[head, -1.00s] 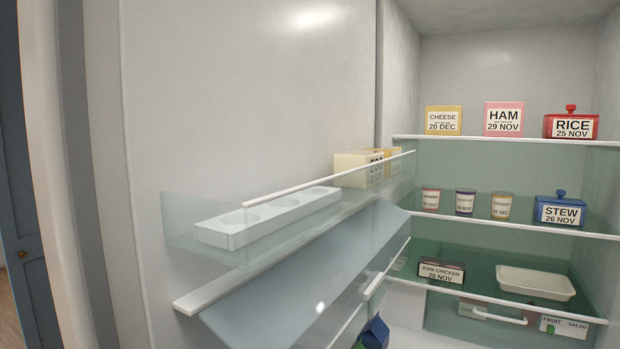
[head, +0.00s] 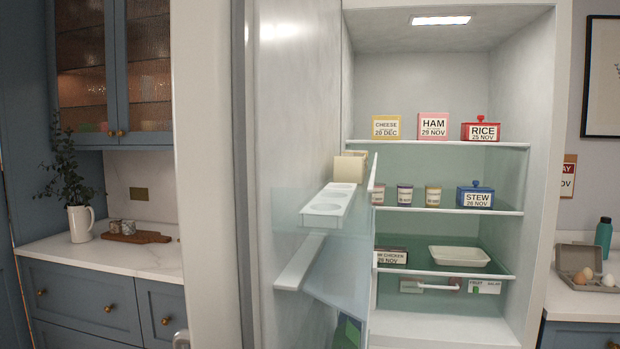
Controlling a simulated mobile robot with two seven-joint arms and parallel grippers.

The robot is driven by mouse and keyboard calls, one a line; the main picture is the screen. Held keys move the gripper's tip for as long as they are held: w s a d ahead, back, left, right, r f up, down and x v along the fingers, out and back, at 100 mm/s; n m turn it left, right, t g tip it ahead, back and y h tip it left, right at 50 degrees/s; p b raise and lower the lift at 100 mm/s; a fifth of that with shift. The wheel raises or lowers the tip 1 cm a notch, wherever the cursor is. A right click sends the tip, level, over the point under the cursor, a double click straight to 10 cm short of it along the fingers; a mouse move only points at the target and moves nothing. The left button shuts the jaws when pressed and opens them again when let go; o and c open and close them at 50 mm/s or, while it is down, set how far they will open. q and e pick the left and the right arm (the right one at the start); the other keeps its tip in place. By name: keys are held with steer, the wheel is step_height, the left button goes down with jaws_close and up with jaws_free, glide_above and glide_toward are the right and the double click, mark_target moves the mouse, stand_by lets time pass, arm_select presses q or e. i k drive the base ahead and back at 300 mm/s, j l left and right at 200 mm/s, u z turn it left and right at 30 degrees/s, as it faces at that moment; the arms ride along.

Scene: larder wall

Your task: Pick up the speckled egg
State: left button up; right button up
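At the right edge of the head view an open grey egg carton (head: 573,258) stands on the right-hand counter. A brown egg (head: 580,277) and a white egg (head: 608,281) show at its front, and another brownish egg sits close beside the brown one. They are too small to tell whether any is speckled. A white egg rack (head: 329,206) with round hollows is in the open fridge door, and I see no egg in it. Neither of my grippers is in view.
The open fridge door (head: 285,120) stands left of the shelves. Labelled boxes, jars, a blue stew pot (head: 475,195) and a white dish (head: 458,256) sit on the shelves. A teal bottle (head: 603,238) stands behind the carton. The left counter (head: 110,255) holds a jug and board.

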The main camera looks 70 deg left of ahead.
mark_target(588, 273)
steer(key=k+j+z, duration=0.15)
steer(key=k+z, duration=0.3)
steer(key=k, duration=0.45)
steer(key=k+u, duration=0.1)
steer(key=u, duration=0.35)
steer(key=j+u, duration=0.1)
steer(key=u, duration=0.35)
steer(key=k+j+u, duration=0.1)
steer(key=u, duration=0.4)
steer(key=j+u, duration=0.15)
steer(key=u, duration=0.3)
steer(key=i+l+u, duration=0.15)
steer(key=l, duration=0.85)
steer(key=i+l+u, duration=0.15)
steer(key=l, duration=0.8)
steer(key=i+l+u, duration=0.15)
steer(key=l, duration=0.35)
steer(key=l+u, duration=0.2)
steer(key=l, duration=0.35)
steer(key=i+l+u, duration=0.1)
steer(key=l, duration=0.25)
steer(key=i+l+u, duration=0.15)
steer(key=l, duration=0.2)
steer(key=i+l+u, duration=0.1)
steer(key=l, duration=0.3)
steer(key=i, duration=0.05)
